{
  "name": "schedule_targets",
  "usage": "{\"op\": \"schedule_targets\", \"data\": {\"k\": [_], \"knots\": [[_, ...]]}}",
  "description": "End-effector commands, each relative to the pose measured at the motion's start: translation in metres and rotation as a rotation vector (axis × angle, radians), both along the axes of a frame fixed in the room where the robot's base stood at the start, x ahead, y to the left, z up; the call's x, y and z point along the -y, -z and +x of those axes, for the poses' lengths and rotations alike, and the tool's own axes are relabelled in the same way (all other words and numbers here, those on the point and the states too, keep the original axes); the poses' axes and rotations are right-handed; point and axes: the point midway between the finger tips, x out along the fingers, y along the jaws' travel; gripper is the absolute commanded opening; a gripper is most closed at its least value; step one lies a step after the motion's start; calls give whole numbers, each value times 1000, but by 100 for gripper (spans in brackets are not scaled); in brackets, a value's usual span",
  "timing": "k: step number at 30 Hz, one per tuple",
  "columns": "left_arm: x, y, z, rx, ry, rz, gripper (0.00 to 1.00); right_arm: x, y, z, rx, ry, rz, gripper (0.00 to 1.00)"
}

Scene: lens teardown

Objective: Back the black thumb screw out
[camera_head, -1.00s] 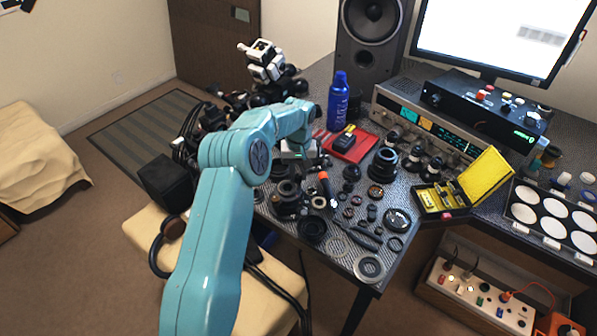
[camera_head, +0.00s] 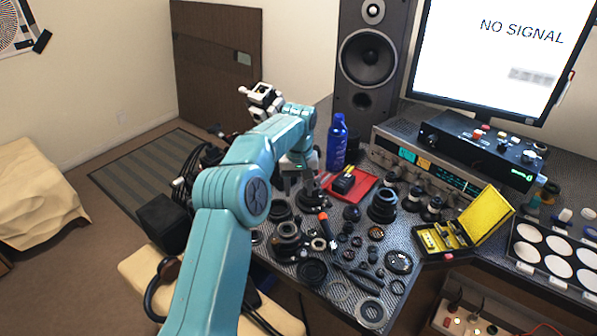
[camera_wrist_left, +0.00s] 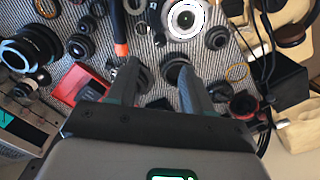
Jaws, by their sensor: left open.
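My left gripper (camera_head: 296,182) hangs over the back left part of the lens bench, pointing down, open and empty. In the left wrist view its two dark fingers (camera_wrist_left: 157,70) are spread apart above the patterned bench top. A lens assembly with a pale ring (camera_head: 288,240) stands on the bench nearer the camera than the gripper. In the left wrist view a lens with a bright white ring (camera_wrist_left: 185,18) lies beyond the fingertips. Dark round parts show behind and between the fingers. I cannot single out the black thumb screw among the small black parts. My right gripper is not in view.
An orange-handled screwdriver (camera_head: 325,226), loose rings and lens parts crowd the bench. A red tray (camera_head: 364,186) and blue bottle (camera_head: 337,143) stand right of the gripper. A yellow case (camera_head: 482,214) lies open at the right. A white-and-black device (camera_head: 262,100) is behind the arm.

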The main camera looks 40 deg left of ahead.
Motion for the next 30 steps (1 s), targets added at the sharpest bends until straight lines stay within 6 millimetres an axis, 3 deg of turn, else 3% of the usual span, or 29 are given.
{"op": "schedule_targets", "data": {"k": [3,9,23,26,30], "knots": [[0,-30,1,2,0,1,50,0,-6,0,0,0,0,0],[0,-56,0,-1,0,-1,50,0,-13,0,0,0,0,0],[0,-61,0,-1,28,0,50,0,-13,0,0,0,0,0],[0,-61,0,-1,177,-1,50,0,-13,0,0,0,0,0],[0,-60,0,-1,568,0,50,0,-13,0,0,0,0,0]]}}
